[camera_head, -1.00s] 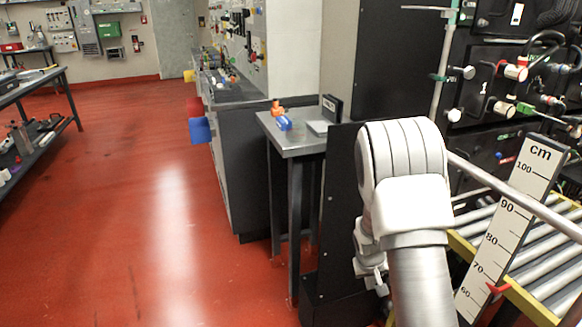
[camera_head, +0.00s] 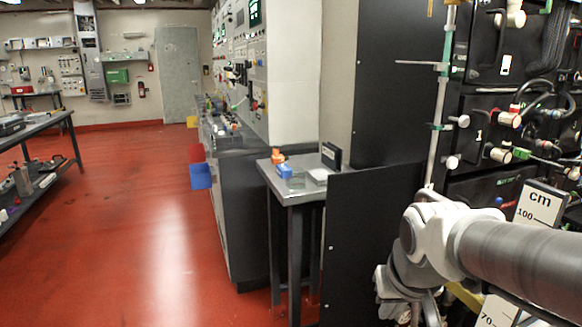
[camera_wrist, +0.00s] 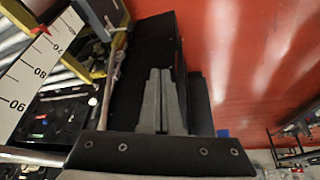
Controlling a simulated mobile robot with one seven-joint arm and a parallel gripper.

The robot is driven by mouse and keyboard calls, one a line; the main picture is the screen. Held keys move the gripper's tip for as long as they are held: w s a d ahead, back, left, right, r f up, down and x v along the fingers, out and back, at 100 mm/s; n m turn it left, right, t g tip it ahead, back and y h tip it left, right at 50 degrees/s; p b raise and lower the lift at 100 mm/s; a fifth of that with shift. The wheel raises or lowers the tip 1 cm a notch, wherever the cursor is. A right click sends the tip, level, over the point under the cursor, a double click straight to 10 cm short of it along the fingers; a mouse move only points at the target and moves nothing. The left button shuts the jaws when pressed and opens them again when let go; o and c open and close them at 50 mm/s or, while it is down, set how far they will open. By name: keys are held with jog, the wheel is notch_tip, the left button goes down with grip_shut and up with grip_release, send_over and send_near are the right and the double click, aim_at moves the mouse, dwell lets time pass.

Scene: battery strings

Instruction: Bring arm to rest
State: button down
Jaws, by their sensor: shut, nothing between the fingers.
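My arm (camera_head: 500,250) reaches in from the right edge of the head view, with its white wrist joint in front of a black panel. My gripper hangs low there and its fingers cannot be made out. In the wrist view my gripper (camera_wrist: 161,75) shows two grey fingers side by side, shut and empty. They point over a black surface and touch nothing that I can see.
A white cm scale (camera_head: 541,205) and a battery rack (camera_head: 500,80) with cables stand close to the arm. A small table (camera_head: 300,187) holds a blue item (camera_head: 285,172) and an orange item (camera_head: 278,156).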

jog(key=s+a+r, duration=0.2)
jog(key=s+r, duration=0.1)
jog(key=s, duration=0.7)
notch_tip(320, 180, up, 22)
jog(key=p, duration=2.2)
jog(key=shift+d+t, duration=0.15)
jog(key=shift+t, duration=0.25)
jog(key=shift+d, duration=0.1)
